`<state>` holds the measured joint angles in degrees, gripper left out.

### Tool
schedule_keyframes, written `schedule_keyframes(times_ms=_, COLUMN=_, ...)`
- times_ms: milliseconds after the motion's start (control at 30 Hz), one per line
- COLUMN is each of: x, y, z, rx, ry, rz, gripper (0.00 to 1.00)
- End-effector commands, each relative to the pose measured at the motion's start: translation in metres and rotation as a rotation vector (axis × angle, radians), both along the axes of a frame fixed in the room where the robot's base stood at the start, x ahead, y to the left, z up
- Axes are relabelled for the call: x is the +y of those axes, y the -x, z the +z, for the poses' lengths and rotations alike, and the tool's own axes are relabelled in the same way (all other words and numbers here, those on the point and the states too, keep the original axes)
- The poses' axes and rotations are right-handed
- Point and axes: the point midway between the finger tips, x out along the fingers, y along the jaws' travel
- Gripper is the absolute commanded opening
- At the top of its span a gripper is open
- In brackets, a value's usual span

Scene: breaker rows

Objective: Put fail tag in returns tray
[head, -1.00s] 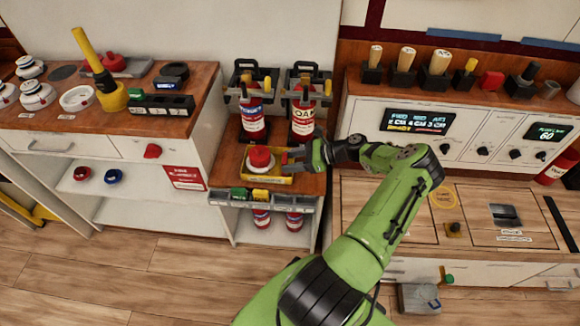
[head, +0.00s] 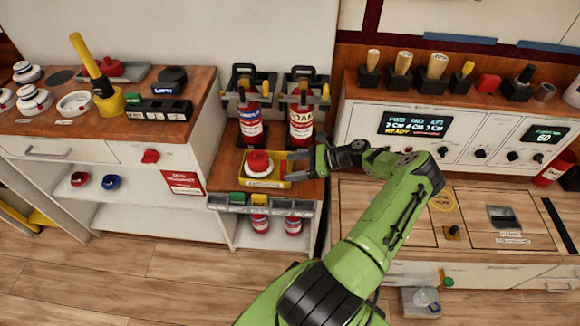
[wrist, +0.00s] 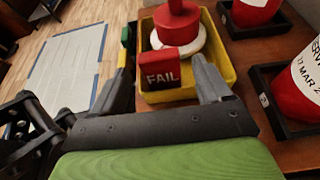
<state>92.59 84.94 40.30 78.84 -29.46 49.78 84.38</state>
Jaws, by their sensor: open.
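The fail tag (wrist: 161,68) is a red block with white FAIL lettering. In the wrist view it is at the near side of the yellow tray (wrist: 222,62), in front of a red-and-white round device (wrist: 178,28). Whether the tag rests on the tray floor is hard to tell. In the head view my gripper (head: 289,167) is at the right end of the yellow tray (head: 241,181). The tag is not clearly distinguishable there.
Red extinguisher-like cylinders (head: 250,125) stand in black holders behind the tray. A white console (head: 465,150) stands at right, a wood-topped cabinet (head: 135,128) at left.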

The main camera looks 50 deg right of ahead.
Motion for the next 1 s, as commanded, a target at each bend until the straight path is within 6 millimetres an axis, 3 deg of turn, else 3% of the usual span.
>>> schedule_keyframes(times_ms=333, x=-0.051, y=0.063, z=0.036, rx=-0.002, ry=0.001, rz=-0.003, gripper=0.78)
schedule_keyframes(times_ms=500, x=-0.059, y=0.074, z=0.04, rx=-0.002, ry=0.0, rz=-0.001, gripper=0.78)
schedule_keyframes(times_ms=667, x=-0.057, y=0.071, z=0.043, rx=0.002, ry=0.011, rz=0.016, gripper=0.78)
schedule_keyframes(times_ms=767, x=-0.038, y=0.052, z=0.059, rx=0.024, ry=0.098, rz=0.132, gripper=0.78)
schedule_keyframes(times_ms=900, x=0.02, y=0.014, z=0.102, rx=0.072, ry=0.343, rz=0.454, gripper=0.78)
schedule_keyframes(times_ms=1000, x=0.07, y=-0.003, z=0.135, rx=0.087, ry=0.544, rz=0.701, gripper=0.78)
